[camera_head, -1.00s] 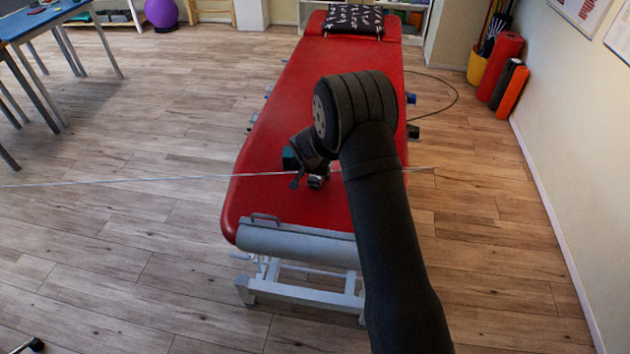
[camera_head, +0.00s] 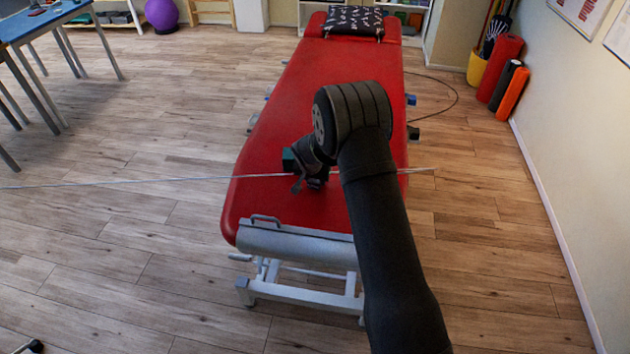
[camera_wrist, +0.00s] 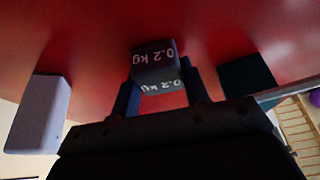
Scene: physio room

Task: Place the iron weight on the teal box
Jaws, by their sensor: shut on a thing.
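The iron weight (camera_wrist: 155,62) is a small dark block with "0.2 kg" in white on two faces. My gripper (camera_wrist: 163,88) is shut on it, one finger on each side, over the red couch top. In the head view my gripper (camera_head: 313,181) is low over the near part of the couch, and the weight is hard to make out there. The teal box (camera_head: 289,160) is just left of my gripper, partly covered by my wrist. In the wrist view the teal box (camera_wrist: 248,77) looks dark and lies right of the weight, apart from it.
The red treatment couch (camera_head: 270,205) has free room at its far half. A pale grey block (camera_wrist: 42,110) stands left of the weight in the wrist view. A thin pale rod (camera_head: 120,181) crosses the head view. A black patterned pillow (camera_head: 352,20) lies at the far end.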

